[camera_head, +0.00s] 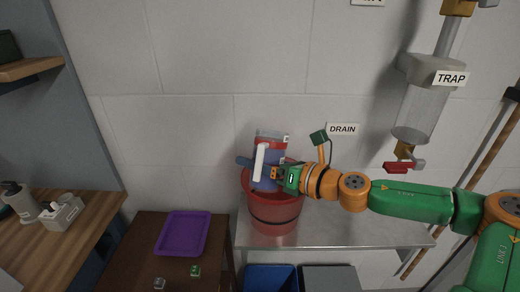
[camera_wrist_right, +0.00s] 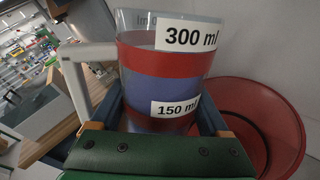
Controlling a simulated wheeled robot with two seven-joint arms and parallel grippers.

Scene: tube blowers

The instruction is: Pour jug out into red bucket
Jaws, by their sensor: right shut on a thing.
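The jug (camera_head: 268,180) is clear, with a white handle, a red band and a blue part below it. It is held at the mouth of the red bucket (camera_head: 274,215), slightly tilted in the head view. In the right wrist view the jug (camera_wrist_right: 165,90) shows 300 ml and 150 ml labels; whether the colours are liquid or bands I cannot tell. My right gripper (camera_head: 262,172) is shut around the jug's body. The bucket's rim (camera_wrist_right: 285,95) shows behind and right of the jug. The bucket's inside is mostly hidden. My left gripper is not in view.
The bucket stands on a grey metal bench (camera_head: 380,232). A purple tray (camera_head: 182,233) lies on a brown table at left. A blue bin (camera_head: 270,280) and a grey bin (camera_head: 330,280) are below. A clear trap tube (camera_head: 415,110) with a red valve hangs at right.

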